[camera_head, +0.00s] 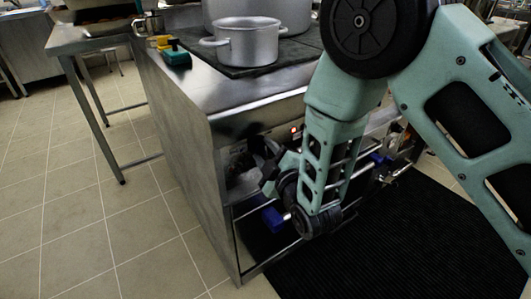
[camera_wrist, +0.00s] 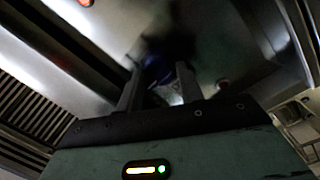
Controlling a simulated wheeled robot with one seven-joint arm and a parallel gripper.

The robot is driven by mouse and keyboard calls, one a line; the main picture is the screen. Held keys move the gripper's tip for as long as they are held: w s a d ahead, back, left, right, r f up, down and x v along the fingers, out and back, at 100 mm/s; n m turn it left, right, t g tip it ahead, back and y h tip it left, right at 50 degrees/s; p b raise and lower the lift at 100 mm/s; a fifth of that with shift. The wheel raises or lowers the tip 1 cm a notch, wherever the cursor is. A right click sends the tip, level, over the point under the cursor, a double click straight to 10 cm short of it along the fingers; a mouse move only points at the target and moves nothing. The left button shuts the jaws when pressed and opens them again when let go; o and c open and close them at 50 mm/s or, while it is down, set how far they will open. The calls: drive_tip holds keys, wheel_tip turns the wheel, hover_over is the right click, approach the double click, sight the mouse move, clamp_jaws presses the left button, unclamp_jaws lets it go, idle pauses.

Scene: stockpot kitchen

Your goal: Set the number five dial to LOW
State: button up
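The metal stove (camera_head: 185,130) stands left of centre in the head view, its control front turned toward my arm. My gripper (camera_head: 268,178) is at this front, small and partly hidden by my own wrist. In the wrist view my gripper's two fingers (camera_wrist: 157,82) stand apart, pointing at the metal panel (camera_wrist: 235,50). A dark, blurred knob-like shape (camera_wrist: 168,48) with a blue part lies just beyond and between the fingertips. I cannot tell whether they touch it. No number or LOW mark is readable, so I cannot tell which dial this is.
A small pot (camera_head: 247,45) and a large stockpot (camera_head: 268,12) stand on the stove top. A red light (camera_head: 294,130) glows on the front. Blue-ended parts (camera_head: 272,218) show lower down. A black mat (camera_head: 400,245) covers the floor at right; tiled floor (camera_head: 90,215) is clear at left.

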drive_tip(key=shift+m, duration=0.4)
drive_tip(key=m+b, duration=0.1)
drive_tip(key=m, duration=0.4)
drive_tip(key=shift+g, duration=0.4)
drive_tip(key=m+g+b, duration=0.1)
drive_tip(key=m, duration=0.6)
drive_tip(key=shift+d+r+b, duration=0.1)
drive_tip(key=shift+r+b, duration=0.05)
drive_tip(key=shift+b, duration=0.2)
drive_tip(key=m+y, duration=0.1)
drive_tip(key=m, duration=0.2)
drive_tip(key=shift+w+d, duration=0.1)
drive_tip(key=shift+m+g+y+b, duration=0.4)
drive_tip(key=shift+m+g, duration=0.1)
drive_tip(key=shift+m, duration=1.5)
drive_tip(key=o, duration=1)
